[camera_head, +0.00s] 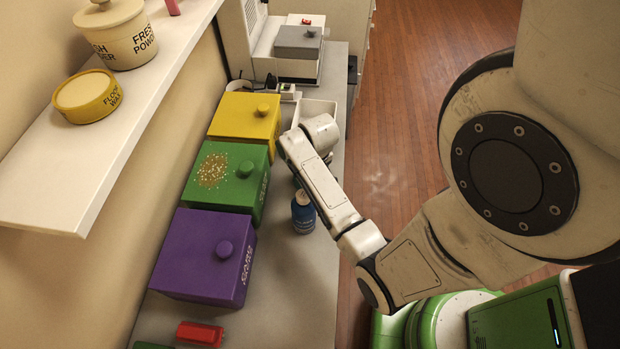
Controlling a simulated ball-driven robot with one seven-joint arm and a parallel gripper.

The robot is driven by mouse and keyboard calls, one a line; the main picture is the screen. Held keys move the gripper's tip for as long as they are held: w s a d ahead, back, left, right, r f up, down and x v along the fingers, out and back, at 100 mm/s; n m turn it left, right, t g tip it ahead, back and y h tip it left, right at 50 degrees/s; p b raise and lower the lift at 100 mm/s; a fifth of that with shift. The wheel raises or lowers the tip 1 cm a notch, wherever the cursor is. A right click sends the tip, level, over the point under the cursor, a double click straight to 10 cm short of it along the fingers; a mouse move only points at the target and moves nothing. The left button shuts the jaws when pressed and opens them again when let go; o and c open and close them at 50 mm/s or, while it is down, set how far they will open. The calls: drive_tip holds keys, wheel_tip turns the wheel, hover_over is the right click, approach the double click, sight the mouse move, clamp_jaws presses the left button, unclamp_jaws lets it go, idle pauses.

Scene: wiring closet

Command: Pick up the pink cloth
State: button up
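I cannot make out a pink cloth for certain in the head view. A small pink thing (173,7) shows at the top edge of the picture on the white shelf; most of it is cut off, so I cannot tell what it is. My arm reaches over the counter, and its end (318,132) is above or beside a white open bin (320,108). The fingers are hidden behind the wrist, so I cannot see whether they hold anything. The inside of the bin is partly covered by my arm.
Yellow (238,118), green (212,178) and purple (190,262) lidded boxes line the grey counter (290,290). A blue bottle (303,215) stands beside my arm. A red item (200,333) lies near. The shelf (80,165) overhangs the left, holding two tubs.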

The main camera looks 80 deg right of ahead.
drive_tip(key=c, duration=1.2)
drive_tip(key=shift+r, duration=0.55)
drive_tip(key=r, duration=0.3)
drive_tip(key=shift+s, duration=0.3)
drive_tip(key=s+a+r, duration=0.1)
drive_tip(key=s+r, duration=0.2)
drive_tip(key=s, duration=0.1)
drive_tip(key=s+r, duration=0.3)
drive_tip(key=s, duration=0.1)
drive_tip(key=s+a+r+b, duration=0.1)
drive_tip(key=s+r, duration=0.2)
drive_tip(key=s, duration=0.2)
drive_tip(key=shift+s+a, duration=0.1)
drive_tip(key=shift+a, duration=0.2)
